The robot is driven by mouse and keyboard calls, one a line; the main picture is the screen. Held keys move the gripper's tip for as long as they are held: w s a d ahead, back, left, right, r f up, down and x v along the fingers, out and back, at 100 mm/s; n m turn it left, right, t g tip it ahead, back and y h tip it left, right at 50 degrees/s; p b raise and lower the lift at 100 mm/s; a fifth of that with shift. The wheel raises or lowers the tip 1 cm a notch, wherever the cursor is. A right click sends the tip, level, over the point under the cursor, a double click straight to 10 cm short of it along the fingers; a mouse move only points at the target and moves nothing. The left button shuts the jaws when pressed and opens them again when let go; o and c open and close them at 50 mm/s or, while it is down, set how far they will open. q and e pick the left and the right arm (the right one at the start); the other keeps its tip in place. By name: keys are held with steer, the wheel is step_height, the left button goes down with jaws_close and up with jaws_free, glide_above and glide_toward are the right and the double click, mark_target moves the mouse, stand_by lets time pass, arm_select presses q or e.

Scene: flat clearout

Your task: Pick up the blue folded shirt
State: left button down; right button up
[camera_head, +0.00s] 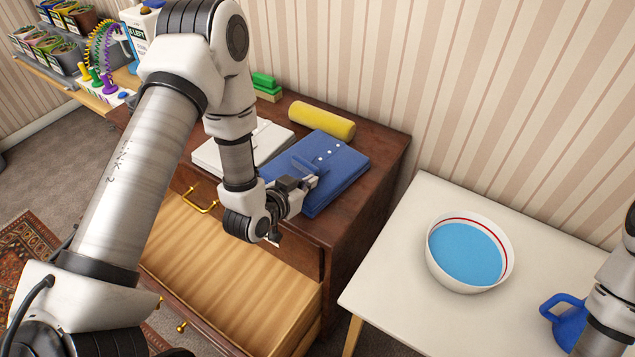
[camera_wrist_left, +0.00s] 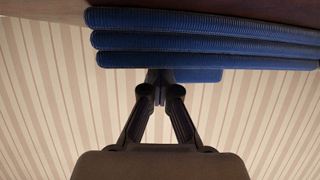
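The blue folded shirt (camera_head: 338,160) lies flat on the dresser top near its right end, with small white buttons and a raised blue flap on its left side. My left gripper (camera_head: 312,181) is at the shirt's front left part, close above it. In the left wrist view the shirt (camera_wrist_left: 200,42) shows as stacked blue layers along the top, with a small blue piece beside the fingertips. The left fingers (camera_wrist_left: 158,88) come together at the tips, with no cloth visible between them. My right gripper is not in view; only part of that arm shows at the right edge.
A white folded garment (camera_head: 266,140), a yellow roll (camera_head: 322,121) and green blocks (camera_head: 265,88) are on the dresser. Its drawer (camera_head: 235,285) is open and empty in front.

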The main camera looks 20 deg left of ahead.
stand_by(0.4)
arm_select(q)
steer(key=shift+w+a+r, duration=0.1)
steer(key=shift+r, duration=0.3)
step_height(320, 180, up, 2)
steer(key=shift+r+b, duration=0.1)
steer(key=shift+b, duration=0.3)
steer(key=s, duration=0.3)
steer(key=s+a+b, duration=0.1)
steer(key=s, duration=0.1)
steer(key=shift+s+a+r, duration=0.1)
steer(key=shift+s+r, duration=0.05)
steer(key=shift+r, duration=0.15)
steer(key=s+a+r+p, duration=0.1)
steer(key=s+a+p, duration=0.1)
steer(key=s+p, duration=0.8)
steer(key=shift+s+a+p, duration=0.2)
steer(key=shift+a+p, duration=0.05)
steer(key=shift+p, duration=0.65)
steer(key=shift+r, duration=0.1)
